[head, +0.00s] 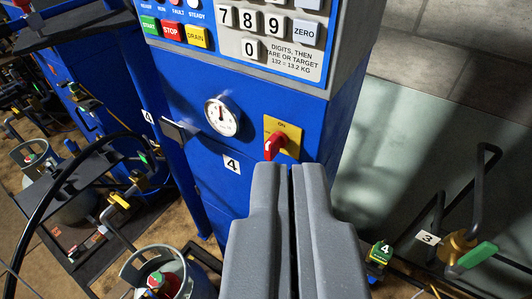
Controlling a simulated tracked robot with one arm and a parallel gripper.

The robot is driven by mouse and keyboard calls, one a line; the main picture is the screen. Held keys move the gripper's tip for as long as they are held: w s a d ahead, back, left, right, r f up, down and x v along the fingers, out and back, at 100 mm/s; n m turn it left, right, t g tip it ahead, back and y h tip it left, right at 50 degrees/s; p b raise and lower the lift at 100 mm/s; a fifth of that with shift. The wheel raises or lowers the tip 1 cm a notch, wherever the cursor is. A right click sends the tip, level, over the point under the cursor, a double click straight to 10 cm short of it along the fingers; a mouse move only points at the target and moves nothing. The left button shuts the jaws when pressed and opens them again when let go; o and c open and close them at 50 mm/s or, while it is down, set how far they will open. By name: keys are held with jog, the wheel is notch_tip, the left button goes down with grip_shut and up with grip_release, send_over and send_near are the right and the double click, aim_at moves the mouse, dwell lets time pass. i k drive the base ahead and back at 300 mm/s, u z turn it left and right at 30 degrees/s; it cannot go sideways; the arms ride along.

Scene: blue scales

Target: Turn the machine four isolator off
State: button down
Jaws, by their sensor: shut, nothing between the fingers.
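The isolator (276,147) of machine four is a red rotary handle on a yellow plate marked ON at the top. Part of the plate's lower edge and the cabinet front below are hidden behind my fingers.
A round gauge (222,115) and a keypad panel (250,20) with START, STOP and DRAIN buttons are above. Gas cylinders (165,275) stand at lower left. A green-handled valve (477,255) and pipes are at right. A black hose (50,190) curves at left.

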aim_at(278, 141)
jog(key=z, duration=1.6)
jog(key=k, duration=1.35)
jog(key=u, duration=1.4)
jog(key=i, duration=1)
jog(key=z, duration=0.05)
